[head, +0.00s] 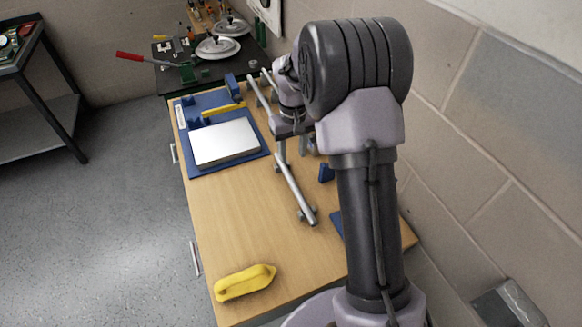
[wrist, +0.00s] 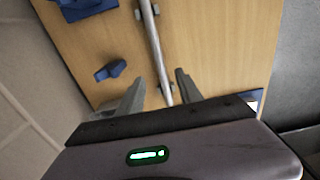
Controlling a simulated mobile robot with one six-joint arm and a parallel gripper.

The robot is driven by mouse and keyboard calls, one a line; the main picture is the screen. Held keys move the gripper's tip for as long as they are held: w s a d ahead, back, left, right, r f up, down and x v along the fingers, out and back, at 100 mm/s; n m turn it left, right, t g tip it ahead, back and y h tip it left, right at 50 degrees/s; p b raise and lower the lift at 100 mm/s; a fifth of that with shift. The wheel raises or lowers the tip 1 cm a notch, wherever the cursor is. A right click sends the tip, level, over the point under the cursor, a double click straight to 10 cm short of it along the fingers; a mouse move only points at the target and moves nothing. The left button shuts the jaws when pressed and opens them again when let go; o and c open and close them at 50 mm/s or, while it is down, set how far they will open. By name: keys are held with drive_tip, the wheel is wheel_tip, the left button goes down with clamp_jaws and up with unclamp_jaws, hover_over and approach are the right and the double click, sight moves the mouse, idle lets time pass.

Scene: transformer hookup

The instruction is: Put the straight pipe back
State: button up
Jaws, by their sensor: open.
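The straight pipe (head: 294,190) is a grey metal tube lying along the wooden bench, with small grey supports near its lower end and further up. In the wrist view the pipe (wrist: 155,45) runs down the middle, between my two fingers, and its near end passes out of sight behind the gripper body. My gripper (wrist: 160,85) is open, with a finger apart on each side of the pipe. In the head view my gripper (head: 295,142) is over the pipe's far part, which my arm partly hides. I cannot tell the height of the fingertips above the pipe.
A blue mat (head: 179,128) holds a white plate (head: 224,142) and a yellow bar (head: 223,109). A blue block (head: 326,173) stands right of the pipe. A yellow handled object (head: 245,283) lies at the front. The wall is close on the right. The bench's middle left is clear.

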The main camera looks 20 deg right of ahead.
drive_tip(key=s+a+r+m+t+y, duration=0.1)
drive_tip(key=s+a+r+t, duration=0.1)
drive_tip(key=s+a+r, duration=0.5)
drive_tip(key=s+a+r+m+t, duration=0.2)
drive_tip(key=s+a+r, duration=0.2)
drive_tip(key=s+r, duration=0.7)
drive_tip(key=s+a+m+t+y, duration=0.1)
drive_tip(key=s+a, duration=0.2)
drive_tip(key=s, duration=0.6)
drive_tip(key=shift+s+a+r+t, duration=0.15)
drive_tip(key=shift+s+r+t, duration=0.15)
drive_tip(key=shift+r, duration=0.05)
wheel_tip(320, 180, down, 9)
drive_tip(key=b, duration=0.9)
drive_tip(key=shift+f, duration=0.15)
